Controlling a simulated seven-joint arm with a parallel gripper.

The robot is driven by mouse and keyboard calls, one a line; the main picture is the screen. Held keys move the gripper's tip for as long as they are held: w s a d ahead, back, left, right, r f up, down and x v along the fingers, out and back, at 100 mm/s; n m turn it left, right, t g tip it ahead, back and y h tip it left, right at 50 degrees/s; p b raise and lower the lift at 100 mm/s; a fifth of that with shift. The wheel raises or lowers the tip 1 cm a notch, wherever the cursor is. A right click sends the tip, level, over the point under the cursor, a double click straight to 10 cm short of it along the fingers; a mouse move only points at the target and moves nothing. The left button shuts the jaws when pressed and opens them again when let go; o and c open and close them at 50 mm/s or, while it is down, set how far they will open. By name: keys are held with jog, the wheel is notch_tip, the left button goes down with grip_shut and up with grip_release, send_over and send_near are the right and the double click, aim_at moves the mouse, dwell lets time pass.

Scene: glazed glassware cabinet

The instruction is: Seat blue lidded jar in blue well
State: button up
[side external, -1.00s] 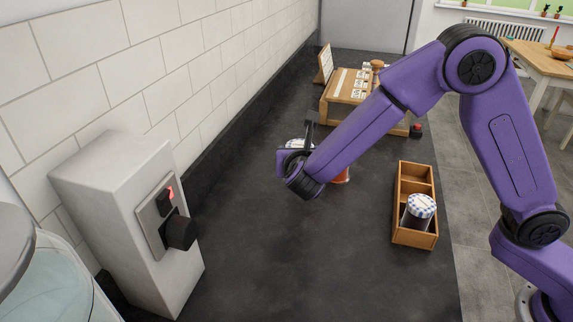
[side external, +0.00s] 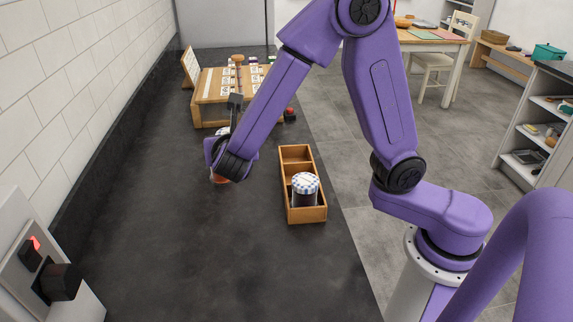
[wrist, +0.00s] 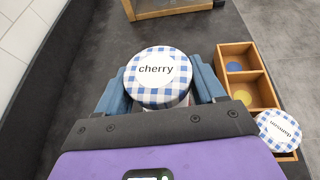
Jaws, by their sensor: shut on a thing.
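My gripper (wrist: 162,84) is shut on a jar with a blue-and-white checked lid (wrist: 158,72) labelled "cherry"; a blue-grey finger shows on each side. In the side external view my wrist hides most of this jar, and a reddish part (side external: 220,180) shows below it. I cannot tell its height above the counter. The wooden tray (side external: 318,214) is to the right. In the wrist view its far compartment has a blue round well (wrist: 233,66), empty. The middle one has a yellow round well (wrist: 241,97), also empty. The near compartment holds another jar with a blue checked lid (wrist: 279,131).
A wooden rack (side external: 212,115) with small cards stands farther back on the dark counter (side external: 160,240). A small red-topped item (side external: 290,114) is beside it. A tiled wall bounds the left. A grey control box with a knob (side external: 61,282) is front left.

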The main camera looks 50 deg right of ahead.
jog(key=s+d+f+m+g+h, duration=0.15)
jog(key=d+m+g, duration=0.25)
jog(key=d, duration=0.6)
jog(key=s+d+f+m+g+h, duration=0.1)
jog(key=d+f+m+g+h, duration=0.2)
jog(key=d, duration=0.8)
jog(key=shift+m+g, duration=0.5)
jog(key=shift+w+a+f, duration=0.1)
jog(key=shift+a+f, duration=0.05)
jog(key=shift+f, duration=1.45)
jog(key=shift+w+a+f, duration=0.1)
jog(key=shift+f, duration=1.5)
jog(key=shift+f, duration=0.1)
jog(key=o, duration=1.3)
jog(key=shift+a+r, duration=0.25)
jog(key=shift+a, duration=0.05)
jog(key=v, duration=1.1)
jog(key=shift+s+a, duration=0.1)
jog(key=shift+a, duration=0.05)
